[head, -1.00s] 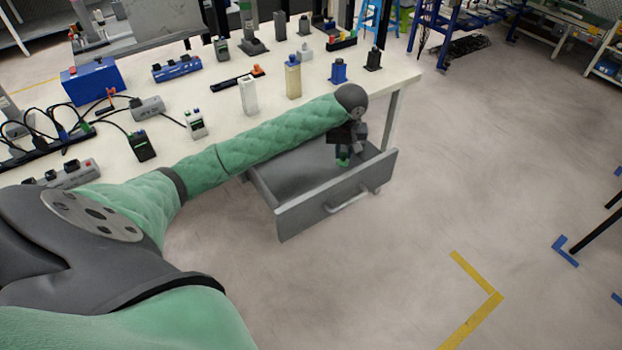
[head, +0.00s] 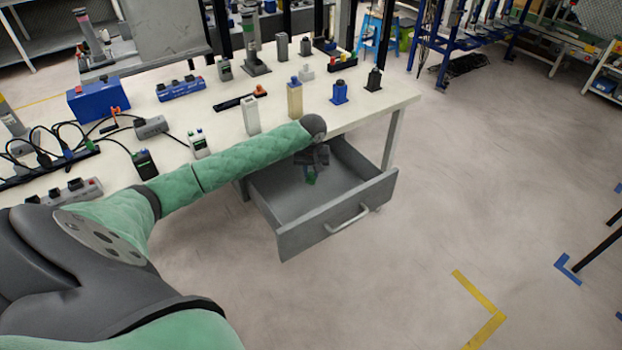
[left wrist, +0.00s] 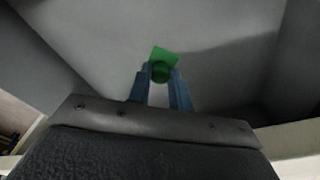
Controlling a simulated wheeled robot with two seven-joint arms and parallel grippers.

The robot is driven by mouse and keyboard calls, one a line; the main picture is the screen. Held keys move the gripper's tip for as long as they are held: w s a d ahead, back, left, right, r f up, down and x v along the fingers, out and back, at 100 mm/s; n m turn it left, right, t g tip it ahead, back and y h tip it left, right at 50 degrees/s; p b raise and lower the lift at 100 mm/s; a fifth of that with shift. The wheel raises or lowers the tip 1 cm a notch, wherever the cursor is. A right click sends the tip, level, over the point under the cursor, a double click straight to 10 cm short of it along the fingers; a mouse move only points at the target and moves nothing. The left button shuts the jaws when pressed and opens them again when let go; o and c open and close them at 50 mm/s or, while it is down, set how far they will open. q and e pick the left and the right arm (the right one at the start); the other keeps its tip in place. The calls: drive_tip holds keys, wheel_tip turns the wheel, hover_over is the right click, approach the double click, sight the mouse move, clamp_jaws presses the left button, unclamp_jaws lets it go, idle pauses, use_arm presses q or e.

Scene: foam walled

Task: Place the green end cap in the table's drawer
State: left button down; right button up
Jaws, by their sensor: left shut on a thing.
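The table's drawer (head: 337,222) is grey and pulled open below the table's front edge. My left gripper (head: 310,174) points down into the open drawer, near its back. In the left wrist view my left gripper (left wrist: 161,76) has its two blue fingers shut on the green end cap (left wrist: 163,57), with the grey drawer inside behind it. My right gripper is not in view.
The white tabletop (head: 225,135) above the drawer holds bottles, power strips, cables and a blue box (head: 100,98). The table edge lies close to my left forearm. The floor (head: 450,190) right of the drawer is clear.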

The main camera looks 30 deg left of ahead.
sight(311, 174)
use_arm(q)
wheel_tip(311, 174, down, 3)
drive_tip(key=shift+a+f+p, duration=0.1)
drive_tip(key=shift+f+p, duration=0.05)
drive_tip(key=shift+p, duration=0.25)
drive_tip(key=shift+f, duration=0.35)
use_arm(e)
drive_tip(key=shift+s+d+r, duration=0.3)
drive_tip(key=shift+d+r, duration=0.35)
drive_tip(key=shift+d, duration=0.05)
use_arm(q)
drive_tip(key=c, duration=1.3)
unclamp_jaws()
drive_tip(key=shift+f, duration=0.15)
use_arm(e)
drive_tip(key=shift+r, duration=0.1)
